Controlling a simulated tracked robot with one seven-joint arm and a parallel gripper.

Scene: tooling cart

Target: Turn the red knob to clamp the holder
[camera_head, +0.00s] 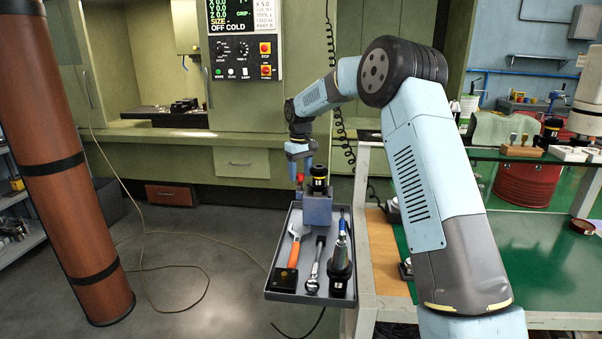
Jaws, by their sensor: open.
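The holder (319,178), a black cylinder with a yellow band, stands upright in a blue-grey block (318,211) at the back of a grey tray. A small red part, the red knob (299,179), shows at the upper left of the block. My gripper (300,174) points down from the arm and is right at the knob, just left of the holder. It is open. The knob is small and partly hidden by the gripper, so I cannot tell whether the fingers touch it.
The tray (285,297) also holds an orange-handled wrench (296,243), a ratchet (315,267) and a dark tool holder (340,262). The green-topped cart (545,260) stands to the right. A brown column (70,160) stands at left; a cable (200,268) lies on the open floor.

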